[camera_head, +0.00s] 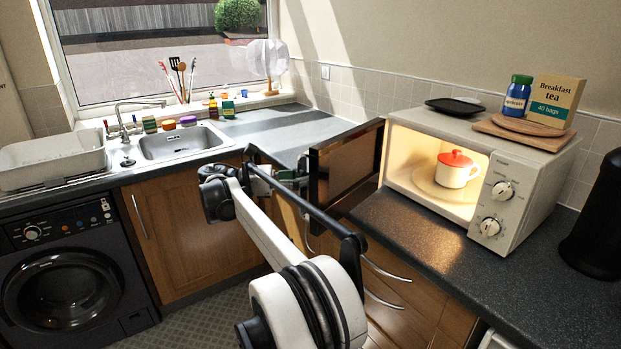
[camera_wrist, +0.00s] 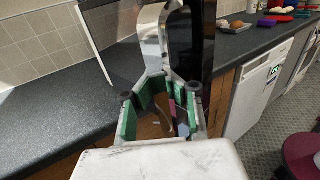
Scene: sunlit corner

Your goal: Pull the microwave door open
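The white microwave (camera_head: 524,196) stands on the right-hand counter. Its dark door (camera_head: 345,163) is swung wide open to the left, showing the lit inside. In the wrist view, the door's dark edge (camera_wrist: 190,45) and a pale curved handle (camera_wrist: 150,42) rise just beyond my fingers. My gripper (camera_head: 300,172) is at the outer side of the door, close to the handle. In the wrist view, my gripper's green-padded fingers (camera_wrist: 162,84) angle inward toward the handle's lower end. Whether they touch or clasp it is unclear.
A white pot with a red lid (camera_head: 456,168) sits inside the microwave. A board (camera_head: 522,132), a jar (camera_head: 516,96) and a tea box (camera_head: 554,103) are on top. A black object (camera_head: 597,222) stands at the right. The counter before the microwave (camera_head: 420,235) is clear.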

